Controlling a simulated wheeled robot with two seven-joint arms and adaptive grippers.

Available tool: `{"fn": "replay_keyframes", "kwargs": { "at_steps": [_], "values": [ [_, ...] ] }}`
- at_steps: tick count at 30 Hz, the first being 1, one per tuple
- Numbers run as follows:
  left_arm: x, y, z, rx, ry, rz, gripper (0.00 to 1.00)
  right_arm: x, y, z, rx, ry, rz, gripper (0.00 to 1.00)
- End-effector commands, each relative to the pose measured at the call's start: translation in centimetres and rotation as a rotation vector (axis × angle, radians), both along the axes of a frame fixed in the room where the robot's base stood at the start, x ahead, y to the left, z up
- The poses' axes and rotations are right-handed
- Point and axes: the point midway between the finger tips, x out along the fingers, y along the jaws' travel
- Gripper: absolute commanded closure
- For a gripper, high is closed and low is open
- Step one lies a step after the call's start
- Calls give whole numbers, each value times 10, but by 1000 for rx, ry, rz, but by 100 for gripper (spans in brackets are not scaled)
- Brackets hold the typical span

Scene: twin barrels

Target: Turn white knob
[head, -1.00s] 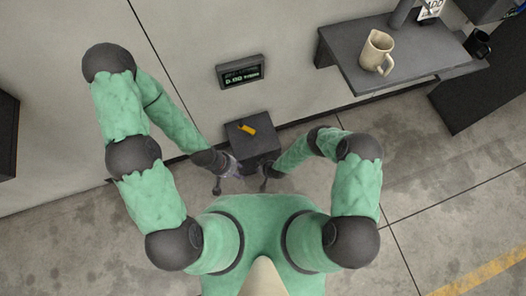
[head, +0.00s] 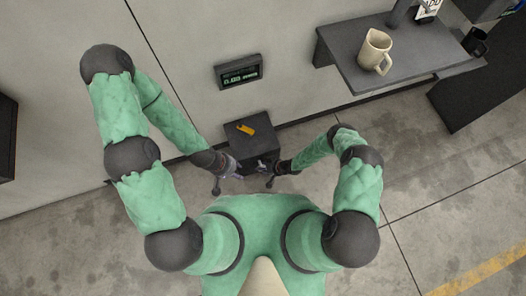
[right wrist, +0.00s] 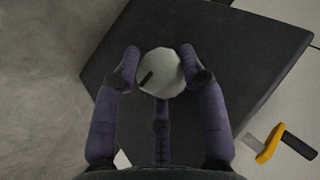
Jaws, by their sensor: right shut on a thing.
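The white knob (right wrist: 161,85) shows in the right wrist view as a pale many-sided disc with a short dark mark on its face. It is on the dark box (head: 249,148) that stands against the wall. My right gripper (right wrist: 160,68) is shut on the knob, with fingers on its left and right sides and a third finger below it. In the head view my right gripper (head: 268,171) is at the near side of the box, and the knob cannot be made out. My left gripper (head: 227,184) is open and empty at the box's near left corner.
A small display (head: 238,71) hangs on the wall above. A beige pitcher (head: 374,50) stands on a dark shelf (head: 345,63) at the right. Open floor lies right.

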Motion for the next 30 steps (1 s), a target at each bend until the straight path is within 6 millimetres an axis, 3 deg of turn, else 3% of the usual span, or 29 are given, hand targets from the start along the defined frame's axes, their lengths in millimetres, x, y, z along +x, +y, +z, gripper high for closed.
{"fn": "replay_keyframes", "kwargs": {
  "at_steps": [23, 24, 25, 26, 30],
  "values": [
    [0, 0, 0, 0, 0, 0, 60, -6, 2, -1, 48, 24, 3, 91],
    [0, 0, 0, 0, 0, 0, 60, -6, 2, -1, 48, 24, 3, 50],
    [0, 0, 0, 0, 0, 0, 60, -6, 2, -1, 48, 24, 3, 41],
    [0, 0, 0, 0, 0, 0, 60, -6, 2, -1, 46, 24, 4, 34],
    [0, 0, 0, 0, 0, 0, 60, -3, 1, -1, 46, 21, 3, 34]
  ]
}}
